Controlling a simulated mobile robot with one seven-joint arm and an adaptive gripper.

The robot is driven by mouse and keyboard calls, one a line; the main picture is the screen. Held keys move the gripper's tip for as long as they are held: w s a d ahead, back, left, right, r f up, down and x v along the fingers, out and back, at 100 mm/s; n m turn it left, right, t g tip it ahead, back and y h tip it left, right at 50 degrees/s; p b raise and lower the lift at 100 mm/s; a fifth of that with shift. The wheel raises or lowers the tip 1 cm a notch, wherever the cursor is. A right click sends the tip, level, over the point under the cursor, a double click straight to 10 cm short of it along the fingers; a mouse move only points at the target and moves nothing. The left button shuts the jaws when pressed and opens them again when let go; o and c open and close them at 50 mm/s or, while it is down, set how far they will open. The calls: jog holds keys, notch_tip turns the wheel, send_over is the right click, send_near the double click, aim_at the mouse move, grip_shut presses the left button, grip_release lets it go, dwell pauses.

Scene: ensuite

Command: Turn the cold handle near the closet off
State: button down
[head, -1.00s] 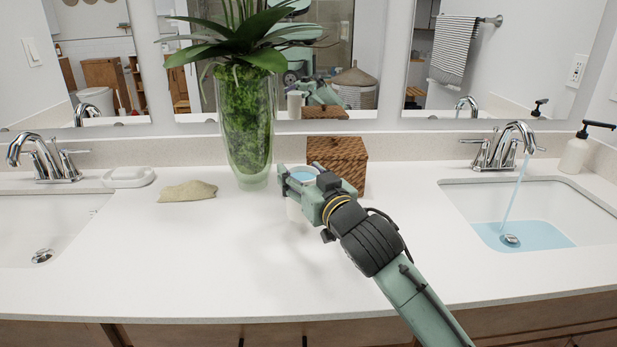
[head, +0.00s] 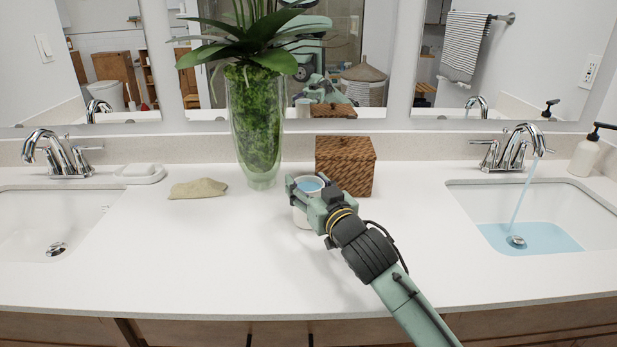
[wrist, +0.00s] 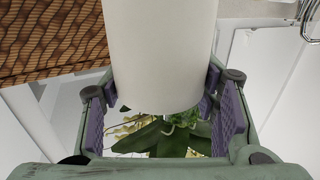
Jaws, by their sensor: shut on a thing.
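The right faucet (head: 514,150) is chrome, and a stream of water (head: 519,195) runs from its spout into the right sink (head: 597,212). Its left lever (head: 485,143) points left; its right lever is mostly hidden behind the spout. The left faucet (head: 60,155) shows no stream. I cannot tell which handle is cold or where the closet is. My gripper (head: 309,188) is shut around a white cup (head: 302,217) of blue water, over the middle of the counter, well left of the running faucet. In the wrist view, the cup (wrist: 165,50) is between the pads of my gripper (wrist: 163,110).
A brown woven box (head: 345,168) stands just behind the cup. A tall glass vase (head: 256,135) with a plant is behind left. A tan cloth (head: 198,189) and white soap dish (head: 140,174) lie left. A soap pump (head: 588,155) stands far right. Counter between cup and right sink is clear.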

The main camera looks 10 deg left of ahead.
jog(key=shift+f, duration=0.1)
jog(key=c, duration=0.6)
grip_release()
jog(key=shift+r, duration=0.25)
jog(key=b+v, duration=0.5)
jog(key=v, duration=0.6)
jog(key=shift+s+d+f, duration=0.15)
jog(key=shift+s+d, duration=0.05)
jog(key=shift+s, duration=0.05)
jog(key=shift+s+d, duration=0.1)
jog(key=shift+s, duration=0.15)
jog(key=shift+c, duration=0.5)
